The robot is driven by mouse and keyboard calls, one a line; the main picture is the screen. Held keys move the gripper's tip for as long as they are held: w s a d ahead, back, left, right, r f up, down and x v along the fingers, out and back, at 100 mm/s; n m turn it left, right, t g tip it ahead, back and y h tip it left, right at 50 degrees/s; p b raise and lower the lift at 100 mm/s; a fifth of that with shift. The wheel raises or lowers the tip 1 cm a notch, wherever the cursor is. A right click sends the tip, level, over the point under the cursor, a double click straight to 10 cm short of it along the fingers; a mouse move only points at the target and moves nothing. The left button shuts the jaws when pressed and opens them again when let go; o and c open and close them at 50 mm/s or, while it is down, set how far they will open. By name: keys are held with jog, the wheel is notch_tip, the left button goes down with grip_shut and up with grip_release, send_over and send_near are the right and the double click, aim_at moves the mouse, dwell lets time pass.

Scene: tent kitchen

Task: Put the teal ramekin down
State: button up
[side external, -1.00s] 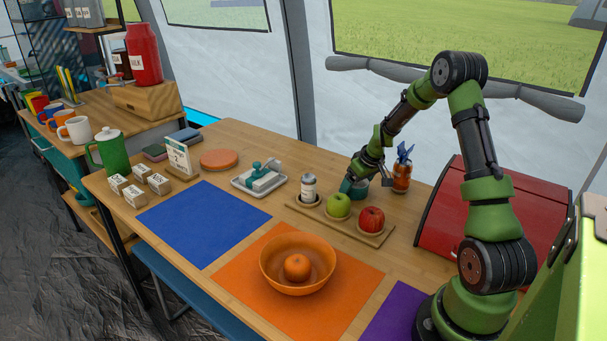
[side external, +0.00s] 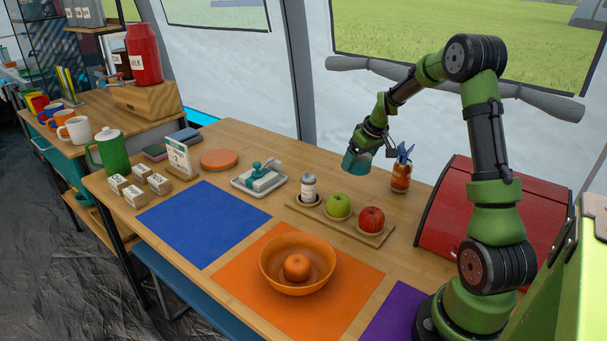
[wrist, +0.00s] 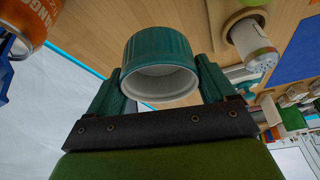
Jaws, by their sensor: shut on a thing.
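The teal ramekin (side external: 357,161) is held in the air above the back of the wooden table, behind the wooden tray with the apples. My gripper (side external: 362,153) is shut on it. In the wrist view the ramekin (wrist: 160,62) sits between the two green fingers of my gripper (wrist: 160,80), with its pale inside partly showing. Its ribbed outer wall is teal.
A wooden tray (side external: 351,231) holds a shaker (side external: 308,188), a green apple (side external: 338,205) and a red apple (side external: 371,219). An orange jar (side external: 401,177) stands to the right. A red bread box (side external: 470,215) is farther right. The blue mat (side external: 205,222) is bare.

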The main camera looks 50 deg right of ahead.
jog(key=r, duration=0.7)
jog(key=shift+w+a, duration=0.25)
jog(key=shift+a, duration=0.05)
jog(key=w+a+n, duration=0.1)
jog(key=w+a, duration=0.1)
jog(key=a, duration=0.2)
jog(key=w+a+n+y, duration=0.1)
jog(key=w+a, duration=0.2)
jog(key=a, duration=0.2)
jog(key=w+a+n, duration=0.2)
jog(key=w+a, duration=0.1)
jog(key=a, duration=0.1)
jog(key=shift+a+f+y, duration=0.15)
jog(key=shift+f+y, duration=0.05)
jog(key=shift+y, duration=0.1)
jog(key=w+a+n+y, duration=0.1)
jog(key=w+a+n, duration=0.1)
jog(key=a, duration=0.5)
jog(key=w+a+n, duration=0.2)
jog(key=a, duration=0.6)
jog(key=f, duration=0.7)
jog(key=d+f, duration=0.1)
jog(key=f, duration=0.2)
jog(key=shift+s+f, duration=0.25)
jog(key=shift+f, duration=2.2)
jog(key=shift+f, duration=0.15)
